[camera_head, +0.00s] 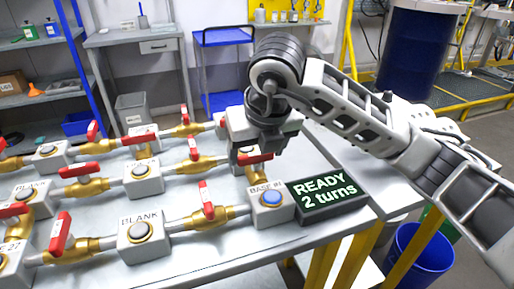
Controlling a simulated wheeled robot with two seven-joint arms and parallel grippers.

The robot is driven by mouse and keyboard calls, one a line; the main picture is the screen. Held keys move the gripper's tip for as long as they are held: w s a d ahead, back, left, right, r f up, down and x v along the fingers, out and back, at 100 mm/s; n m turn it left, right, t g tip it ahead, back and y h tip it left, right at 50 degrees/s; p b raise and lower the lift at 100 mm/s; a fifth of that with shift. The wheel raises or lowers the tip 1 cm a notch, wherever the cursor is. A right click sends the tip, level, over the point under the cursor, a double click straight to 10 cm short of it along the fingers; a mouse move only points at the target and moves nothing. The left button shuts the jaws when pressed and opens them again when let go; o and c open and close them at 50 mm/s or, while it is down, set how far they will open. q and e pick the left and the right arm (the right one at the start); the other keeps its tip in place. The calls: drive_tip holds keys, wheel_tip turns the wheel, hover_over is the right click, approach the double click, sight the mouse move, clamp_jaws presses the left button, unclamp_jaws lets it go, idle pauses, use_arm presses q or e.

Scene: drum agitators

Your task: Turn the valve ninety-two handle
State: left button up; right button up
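Several brass valves with red handles sit on pipes on a grey metal table. My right gripper (254,150) points down just above a red handle (257,159) behind the box marked BASE (270,206). I cannot tell whether it touches that handle, and its fingertips are partly hidden. Other red handles stand upright, such as one in the front row (206,200) and one in the middle row (193,149). I cannot read ninety-two on any box; one at the left edge (12,262) ends in 27. My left gripper is not in view.
A black sign (326,194) reads READY 2 turns. A blue bin (420,255) stands on the floor at right. A blue cart (222,70) and shelves are behind.

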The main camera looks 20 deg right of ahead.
drive_tip(key=c, duration=0.5)
